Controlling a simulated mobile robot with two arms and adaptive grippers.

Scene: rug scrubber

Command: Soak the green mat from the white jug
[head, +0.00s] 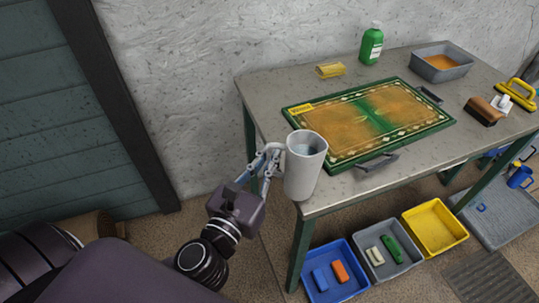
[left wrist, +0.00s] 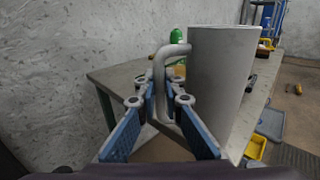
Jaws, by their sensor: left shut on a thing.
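The white jug (head: 305,168) is near the table's left front corner, roughly upright, with some bluish liquid visible inside. My left gripper (head: 270,160) is shut on the jug's handle, at the jug's left side. In the left wrist view the handle (left wrist: 172,50) runs down between the fingers, and the jug's body (left wrist: 222,85) fills the right of the centre. I cannot tell whether the jug touches the table. The green mat (head: 347,161) lies flat behind and right of the jug. Its middle is mostly orange-brown, with a greener streak across it. My right gripper is not in view.
The table (head: 265,92) also holds a green bottle (head: 371,45), a yellow sponge (head: 330,70), a grey tub (head: 441,62) of orange-brown liquid and a brush (head: 484,110). A dark-handled tool (head: 377,162) lies at the mat's front edge. Blue (head: 318,292), grey and yellow bins stand below.

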